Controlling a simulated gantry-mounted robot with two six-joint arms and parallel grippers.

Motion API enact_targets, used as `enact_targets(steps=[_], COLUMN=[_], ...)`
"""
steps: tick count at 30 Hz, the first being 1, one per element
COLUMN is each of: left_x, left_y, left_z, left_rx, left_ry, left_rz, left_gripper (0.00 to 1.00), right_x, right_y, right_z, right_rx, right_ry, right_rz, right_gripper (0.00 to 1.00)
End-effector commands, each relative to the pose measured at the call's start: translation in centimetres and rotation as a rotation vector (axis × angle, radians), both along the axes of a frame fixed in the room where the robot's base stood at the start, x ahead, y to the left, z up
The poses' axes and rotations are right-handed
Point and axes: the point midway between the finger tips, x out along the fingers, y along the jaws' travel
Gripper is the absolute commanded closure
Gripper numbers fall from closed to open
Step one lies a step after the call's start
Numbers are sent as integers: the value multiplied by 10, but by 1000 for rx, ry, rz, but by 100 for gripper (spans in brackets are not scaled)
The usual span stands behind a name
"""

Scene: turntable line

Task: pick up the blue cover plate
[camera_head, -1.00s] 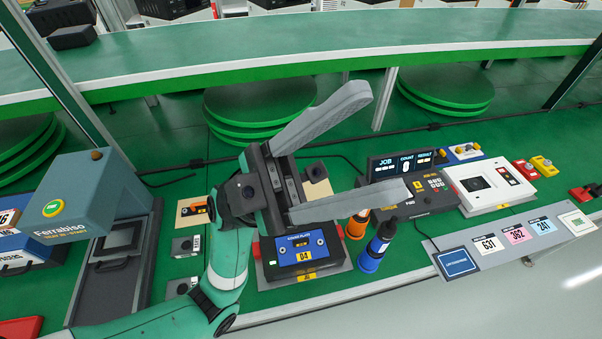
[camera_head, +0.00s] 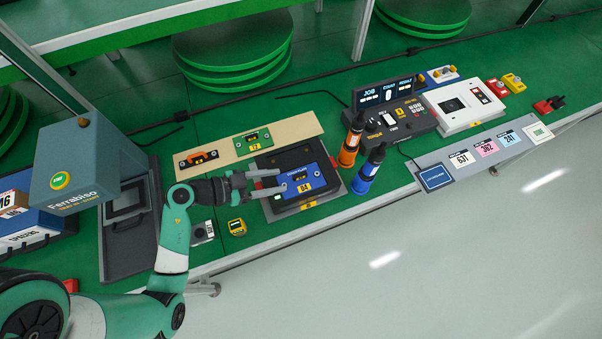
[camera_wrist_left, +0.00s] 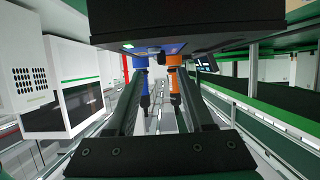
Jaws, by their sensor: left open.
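The blue cover plate (camera_head: 301,181), marked 04, lies flat on a black fixture (camera_head: 271,209) on the green bench in the head view. My left gripper (camera_head: 281,180) is open and empty. It comes in from the left, and its fingertips are at the plate's left edge in the picture. I cannot tell whether they touch it or are above it. In the left wrist view, the open fingers (camera_wrist_left: 158,82) point ahead, with blue and orange shapes beyond them. My right gripper is not in view.
A tan board (camera_head: 295,130) with an orange part and a green plate (camera_head: 252,142) lies behind. A grey-blue machine (camera_head: 75,165) stands left. A display console (camera_head: 395,118) stands right.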

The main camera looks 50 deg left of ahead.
Motion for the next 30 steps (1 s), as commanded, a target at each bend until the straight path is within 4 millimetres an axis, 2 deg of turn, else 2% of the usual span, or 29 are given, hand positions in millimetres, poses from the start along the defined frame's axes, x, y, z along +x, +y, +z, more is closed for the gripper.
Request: enact_targets(steps=[1, 8, 15, 19, 25, 26, 30], left_x=[7, 17, 50, 61, 61, 61, 61], left_y=[-3, -5, -16, -20, -20, -20, -20], left_z=[-7, -7, -24, -26, -24, -24, -24], left_rx=[2, 1, 3, 2, 1, 2, 1], left_ry=[-1, -1, -3, -3, -1, -2, -2], left_rz=[-4, 1, -4, 0, 3, 2, 1], left_gripper=[48, 48, 48, 48, 48, 51, 76], right_x=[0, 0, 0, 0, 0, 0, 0], right_y=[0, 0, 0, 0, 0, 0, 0], right_z=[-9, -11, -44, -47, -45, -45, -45], right_rx=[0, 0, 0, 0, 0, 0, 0], right_ry=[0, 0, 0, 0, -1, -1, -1], right_rz=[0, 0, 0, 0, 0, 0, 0], right_gripper=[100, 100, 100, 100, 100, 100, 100])
